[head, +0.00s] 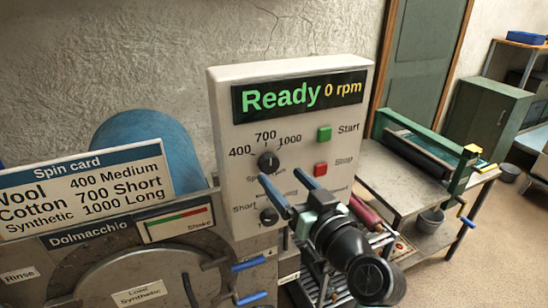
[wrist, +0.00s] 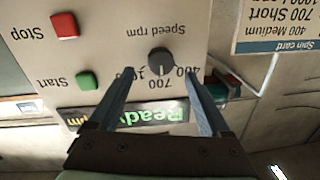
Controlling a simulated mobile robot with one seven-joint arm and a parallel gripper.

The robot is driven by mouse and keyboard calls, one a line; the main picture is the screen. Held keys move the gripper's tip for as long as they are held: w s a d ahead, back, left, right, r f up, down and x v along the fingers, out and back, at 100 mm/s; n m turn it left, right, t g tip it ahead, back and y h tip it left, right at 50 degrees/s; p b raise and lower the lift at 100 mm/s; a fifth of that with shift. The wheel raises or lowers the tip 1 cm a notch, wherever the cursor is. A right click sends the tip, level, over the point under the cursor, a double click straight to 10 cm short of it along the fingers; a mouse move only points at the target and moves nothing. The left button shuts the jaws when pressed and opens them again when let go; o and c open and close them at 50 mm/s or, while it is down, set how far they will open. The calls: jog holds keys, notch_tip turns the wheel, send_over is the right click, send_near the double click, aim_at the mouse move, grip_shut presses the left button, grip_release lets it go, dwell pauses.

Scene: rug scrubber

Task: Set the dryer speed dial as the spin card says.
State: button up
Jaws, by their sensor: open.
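The speed dial (head: 268,161) is a black knob on the pale control panel (head: 222,120), with 400, 700 and 1000 printed around it. I cannot clearly tell which number it points to. The spin card (head: 85,186) at left reads wool 400 medium, cotton 700 short, synthetic 1000 long. A load tag (head: 138,292) on the round lid below reads synthetic. My gripper (head: 283,174) is open and empty in front of the panel, below and right of the dial. In the upside-down wrist view the dial (wrist: 160,61) appears between the fingertips; contact cannot be judged.
The display (head: 299,95) reads Ready, 0 rpm. A green Start button (head: 324,133) and a red Stop button (head: 320,169) sit right of the dial. A second dial (head: 269,216) is below it, close to my fingers. A roller bench (head: 400,185) stands at right.

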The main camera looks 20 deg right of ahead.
aim_at(272, 167)
jog(key=shift+w+a+p, duration=0.15)
jog(key=shift+w+p, duration=0.2)
jog(key=shift+w, duration=0.9)
jog(key=shift+w+a+p, duration=0.15)
jog(key=shift+w+p, duration=0.2)
jog(key=shift+w, duration=0.9)
jog(key=shift+c, duration=0.2)
grip_shut()
jog(key=shift+m, duration=0.4)
jog(key=m+b, duration=0.2)
jog(key=m, duration=0.2)
jog(key=shift+f+m, duration=0.15)
jog(key=shift+m, duration=0.15)
jog(key=m, duration=0.3)
jog(key=shift+m+t, duration=0.3)
jog(key=shift+m+h, duration=0.3)
jog(key=shift+m, duration=1.3)
